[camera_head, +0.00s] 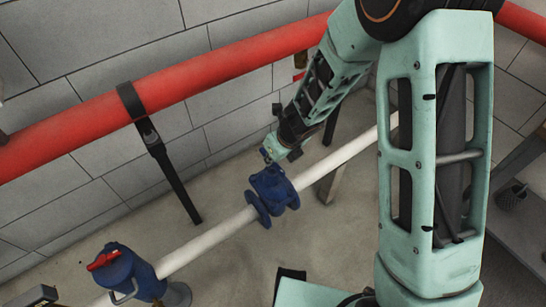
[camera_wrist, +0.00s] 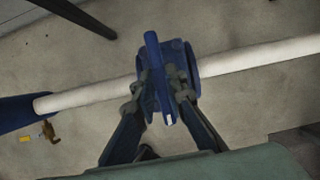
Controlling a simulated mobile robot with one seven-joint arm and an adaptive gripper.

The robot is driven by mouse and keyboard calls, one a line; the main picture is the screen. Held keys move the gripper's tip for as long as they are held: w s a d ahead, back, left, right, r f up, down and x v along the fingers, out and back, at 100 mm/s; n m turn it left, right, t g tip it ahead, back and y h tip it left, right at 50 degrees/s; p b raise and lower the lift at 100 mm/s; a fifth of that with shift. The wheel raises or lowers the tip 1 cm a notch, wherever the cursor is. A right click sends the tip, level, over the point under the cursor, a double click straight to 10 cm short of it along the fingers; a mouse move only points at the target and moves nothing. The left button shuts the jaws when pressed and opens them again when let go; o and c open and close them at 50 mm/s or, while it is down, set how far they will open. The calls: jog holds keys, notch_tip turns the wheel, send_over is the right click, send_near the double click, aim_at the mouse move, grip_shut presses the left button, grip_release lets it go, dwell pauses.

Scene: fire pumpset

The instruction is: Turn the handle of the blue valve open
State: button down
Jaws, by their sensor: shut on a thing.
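The blue valve (camera_head: 272,193) sits on a white pipe in the head view, with round flanges at its sides. In the wrist view its blue handle (camera_wrist: 156,68) is a long bar that runs up and down the picture, across the white pipe. My gripper (camera_wrist: 160,92) has its two dark fingers on either side of the handle and is shut on it. In the head view my gripper (camera_head: 272,157) is small and just above the valve, and its fingertips are hard to make out.
The white pipe (camera_head: 215,235) runs low to a blue fitting with a red handle (camera_head: 104,260) at bottom left. A thick red pipe (camera_head: 85,118) runs along the block wall, with a black support (camera_head: 168,170) below it. Bare floor lies around the valve.

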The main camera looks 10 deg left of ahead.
jog(key=c, duration=2)
grip_release()
jog(key=shift+o, duration=0.2)
jog(key=shift+r, duration=0.1)
jog(key=v, duration=1.1)
jog(key=shift+d+r, duration=0.15)
jog(key=shift+r, duration=0.2)
jog(key=shift+s, duration=0.15)
